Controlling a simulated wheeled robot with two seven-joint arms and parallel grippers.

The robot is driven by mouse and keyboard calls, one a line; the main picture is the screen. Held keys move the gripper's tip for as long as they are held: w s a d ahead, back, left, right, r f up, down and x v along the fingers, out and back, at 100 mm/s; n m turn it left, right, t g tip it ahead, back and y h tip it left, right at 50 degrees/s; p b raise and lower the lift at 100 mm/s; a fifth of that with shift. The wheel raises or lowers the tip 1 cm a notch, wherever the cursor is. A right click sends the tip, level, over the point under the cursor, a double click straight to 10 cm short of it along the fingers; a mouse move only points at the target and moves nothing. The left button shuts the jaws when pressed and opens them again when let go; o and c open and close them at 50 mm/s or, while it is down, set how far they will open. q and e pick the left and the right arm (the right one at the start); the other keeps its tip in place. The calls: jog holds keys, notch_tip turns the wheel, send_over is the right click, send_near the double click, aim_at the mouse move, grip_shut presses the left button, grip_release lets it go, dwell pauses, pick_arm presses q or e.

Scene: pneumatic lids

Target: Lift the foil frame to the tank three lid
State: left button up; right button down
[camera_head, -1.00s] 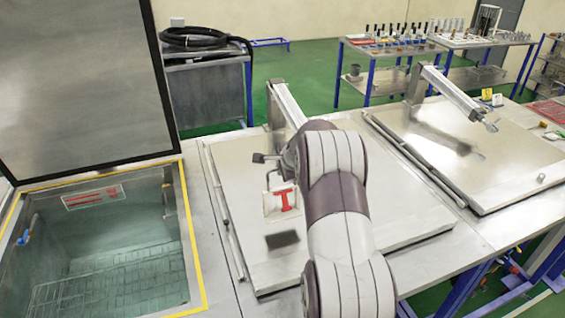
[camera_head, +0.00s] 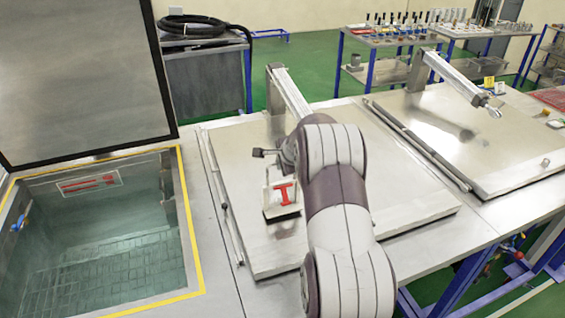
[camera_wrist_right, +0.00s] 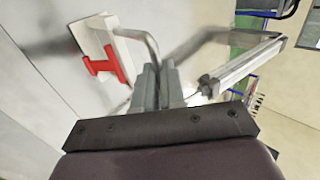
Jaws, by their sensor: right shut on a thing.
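The foil frame (camera_head: 283,197), a small pale frame with a red I-shaped part, hangs at my right gripper over the middle closed metal lid (camera_head: 235,175). In the right wrist view the frame (camera_wrist_right: 108,55) is at upper left, with a bent metal bar running to the fingers. My right gripper (camera_wrist_right: 160,75) is shut on this bar. In the head view my arm hides most of that gripper. A dark patch lies right under the frame; I cannot tell whether the frame touches the lid. No tank number is readable. My left gripper is out of view.
An open tank (camera_head: 196,255) with a yellow rim and raised lid (camera_head: 80,75) stands at the left. A second closed lid (camera_head: 450,135) lies at the right. Lid arms (camera_head: 288,92) rise behind the lids. Tool trolleys (camera_head: 385,55) stand at the back.

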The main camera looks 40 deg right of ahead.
jog(key=shift+f+b, duration=0.65)
jog(key=shift+f, duration=0.1)
jog(key=c, duration=1.1)
grip_release()
jog(key=shift+c, duration=0.2)
jog(key=shift+s+r, duration=0.2)
jog(key=shift+r, duration=0.1)
jog(key=b+v, duration=0.2)
jog(key=v, duration=1)
notch_tip(320, 180, up, 12)
jog(key=p, duration=1)
jog(key=shift+p, duration=0.35)
jog(key=shift+a, duration=0.1)
